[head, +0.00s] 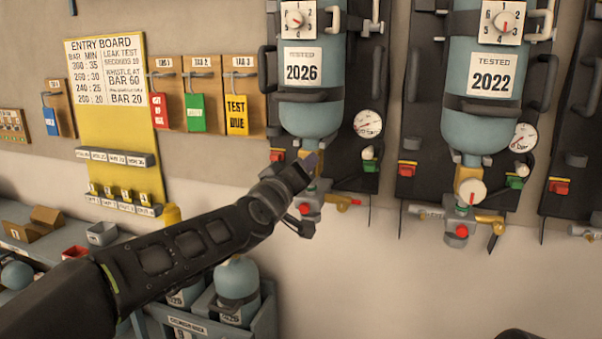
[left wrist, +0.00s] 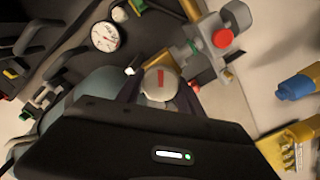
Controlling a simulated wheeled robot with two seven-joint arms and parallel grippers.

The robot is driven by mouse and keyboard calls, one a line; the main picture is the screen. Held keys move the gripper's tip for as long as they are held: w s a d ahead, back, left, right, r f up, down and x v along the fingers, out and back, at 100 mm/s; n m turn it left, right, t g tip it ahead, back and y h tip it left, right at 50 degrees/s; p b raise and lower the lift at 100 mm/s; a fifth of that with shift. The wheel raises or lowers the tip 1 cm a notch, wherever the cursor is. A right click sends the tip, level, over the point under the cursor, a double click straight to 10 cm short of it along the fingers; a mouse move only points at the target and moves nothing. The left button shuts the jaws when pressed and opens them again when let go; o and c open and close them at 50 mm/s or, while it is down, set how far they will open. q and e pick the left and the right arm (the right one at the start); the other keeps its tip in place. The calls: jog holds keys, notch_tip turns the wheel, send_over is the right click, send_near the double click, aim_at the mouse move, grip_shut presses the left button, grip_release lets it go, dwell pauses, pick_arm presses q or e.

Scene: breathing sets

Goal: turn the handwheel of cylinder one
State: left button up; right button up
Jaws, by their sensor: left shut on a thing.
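The left blue-grey cylinder (head: 312,112), labelled 2026, hangs upside down on a dark wall plate. My left gripper (head: 306,170) is at the valve under it. In the left wrist view, a cream round handwheel (left wrist: 158,84) with a red mark sits between the fingers of my left gripper (left wrist: 160,92), which is shut on it. In the head view the gripper hides this handwheel. A red knob (head: 303,209) shows just below the gripper; a red knob also shows in the left wrist view (left wrist: 223,38).
A second cylinder (head: 487,120), labelled 2022, hangs to the right with its own cream handwheel (head: 470,192). A pressure gauge (head: 368,123) is right of the gripper. A yellow entry board (head: 135,125) and tag hooks are to the left. More cylinders (head: 238,277) stand in a crate below.

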pick_arm(q)
jog(key=shift+f+n, duration=0.1)
jog(key=shift+n, duration=0.4)
jog(key=o, duration=1.4)
jog(key=v, duration=0.7)
jog(key=shift+s+a+b, duration=0.15)
jog(key=shift+s+b, duration=0.2)
dwell(1.0)
